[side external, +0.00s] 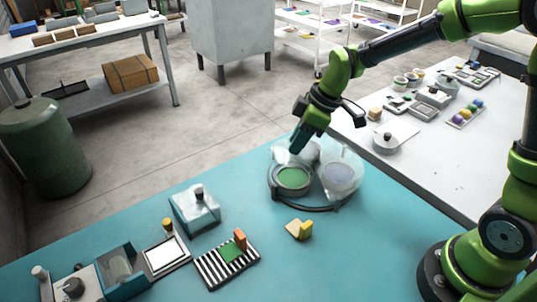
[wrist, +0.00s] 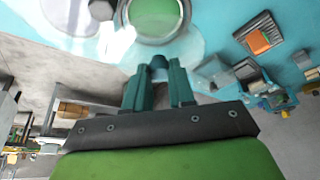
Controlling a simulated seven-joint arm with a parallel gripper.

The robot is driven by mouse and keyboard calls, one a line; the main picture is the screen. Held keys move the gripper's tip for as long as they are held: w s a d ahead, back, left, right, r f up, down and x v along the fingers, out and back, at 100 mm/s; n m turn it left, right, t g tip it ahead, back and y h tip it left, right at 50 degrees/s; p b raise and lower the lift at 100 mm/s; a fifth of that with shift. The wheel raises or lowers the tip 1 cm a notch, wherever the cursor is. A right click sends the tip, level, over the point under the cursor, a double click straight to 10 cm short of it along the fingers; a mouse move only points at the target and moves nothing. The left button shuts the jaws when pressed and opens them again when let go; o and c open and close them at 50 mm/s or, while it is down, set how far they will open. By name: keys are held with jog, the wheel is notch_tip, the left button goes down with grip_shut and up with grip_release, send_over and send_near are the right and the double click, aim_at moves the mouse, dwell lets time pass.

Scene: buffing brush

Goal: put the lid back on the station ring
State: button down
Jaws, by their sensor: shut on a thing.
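The station ring (side external: 308,206) is a dark round base on the teal table. It carries a green-filled round dish (side external: 293,179) and a pale, translucent round dish (side external: 341,176), with another grey round one partly seen behind. My gripper (side external: 297,146) points down just above the ring's back left side. In the wrist view my gripper (wrist: 159,70) is shut on a small teal knob. A clear, glassy lid (wrist: 188,52) seems to spread around that knob, over or near the green dish (wrist: 155,14). The lid's edge is faint, and I cannot tell whether it touches the ring.
A clear box with a knob (side external: 195,208), a striped board (side external: 227,263), a yellow wedge (side external: 299,229) and a white-topped pad (side external: 166,255) stand in front and left. A white table (side external: 410,170) with pots and trays lies right.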

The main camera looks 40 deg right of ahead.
aim_at(302, 152)
jog(key=shift+f, duration=2.85)
jog(key=shift+f, duration=0.15)
jog(key=shift+c, duration=2)
grip_release()
jog(key=shift+r, duration=3.5)
grip_shut()
